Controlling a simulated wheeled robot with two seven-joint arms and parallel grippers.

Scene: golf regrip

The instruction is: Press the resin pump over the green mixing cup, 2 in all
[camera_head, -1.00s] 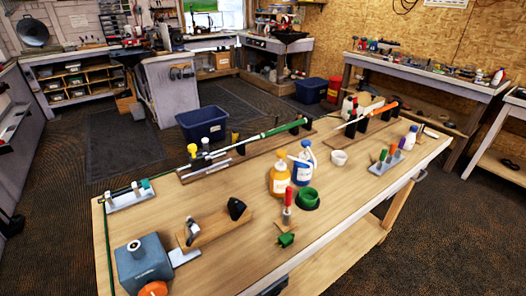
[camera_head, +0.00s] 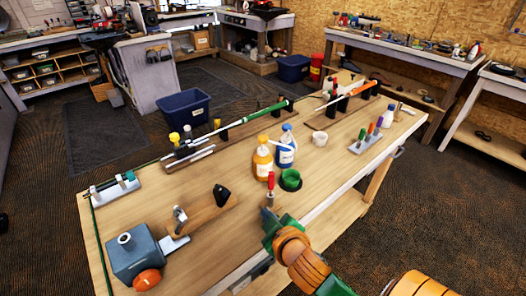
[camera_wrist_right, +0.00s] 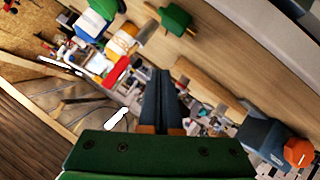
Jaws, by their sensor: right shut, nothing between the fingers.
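The green mixing cup (camera_head: 290,181) stands on the bench right of centre in the head view. Just behind it are an amber bottle (camera_head: 262,160) with a white label and a white-and-blue pump bottle (camera_head: 286,152); I cannot tell which is the resin pump. My right gripper (camera_head: 268,214) is in front of the cup, near the bench's front edge, apart from the bottles. Its dark fingers (camera_wrist_right: 166,95) are together and empty in the right wrist view, where the amber bottle (camera_wrist_right: 122,40) shows at upper left. My left gripper is out of view.
A red-handled tool (camera_head: 270,184) stands beside the cup, close to my right gripper. A small white cup (camera_head: 319,139) and a rack of coloured tools (camera_head: 366,142) are to the right. A grey-blue box (camera_head: 135,255) sits at front left. Golf shafts lie along the back.

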